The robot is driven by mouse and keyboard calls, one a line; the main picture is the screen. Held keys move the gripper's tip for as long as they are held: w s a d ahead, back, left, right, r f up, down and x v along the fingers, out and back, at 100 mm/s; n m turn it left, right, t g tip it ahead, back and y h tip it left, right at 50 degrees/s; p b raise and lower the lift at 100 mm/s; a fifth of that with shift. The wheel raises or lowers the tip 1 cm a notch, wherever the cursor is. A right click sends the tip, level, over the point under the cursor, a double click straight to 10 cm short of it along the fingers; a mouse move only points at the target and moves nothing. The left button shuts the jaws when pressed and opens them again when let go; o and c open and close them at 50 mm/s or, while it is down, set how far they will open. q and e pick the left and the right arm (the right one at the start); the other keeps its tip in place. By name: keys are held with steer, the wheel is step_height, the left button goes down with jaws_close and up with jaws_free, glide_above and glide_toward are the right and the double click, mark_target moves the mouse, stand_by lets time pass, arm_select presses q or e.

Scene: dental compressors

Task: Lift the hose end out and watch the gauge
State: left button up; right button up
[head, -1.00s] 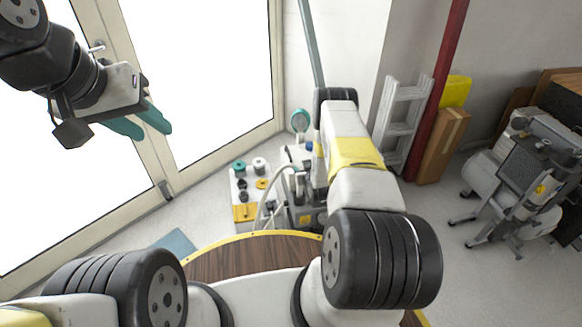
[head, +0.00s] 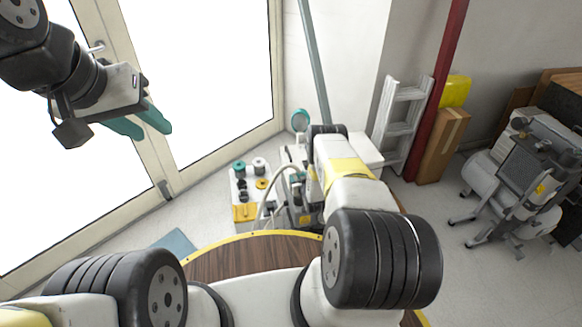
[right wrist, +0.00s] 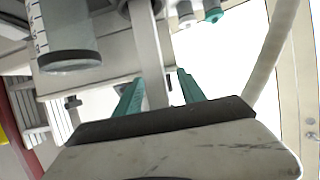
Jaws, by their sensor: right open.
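A round teal-rimmed dial, likely the gauge (head: 300,120), stands at the back of the equipment in the head view. A pale hose (head: 268,190) curves up in front of the equipment; a pale hose also shows at the right of the right wrist view (right wrist: 274,50). I cannot make out the hose end. My right gripper (right wrist: 158,92) is open, with a pale upright bar showing between its teal fingers; I cannot tell whether it is within their grasp. My right arm hides this gripper in the head view. My left gripper (head: 147,122) is open and empty, high by the window.
A clear graduated cylinder (right wrist: 66,40) is near my right gripper. A white ladder (head: 402,128), red post (head: 440,85) and grey compressor (head: 525,180) stand right.

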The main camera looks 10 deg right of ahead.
steer(key=shift+x, duration=0.75)
jaws_close()
steer(key=shift+r, duration=0.1)
step_height(320, 180, up, 10)
stand_by(0.4)
stand_by(2.1)
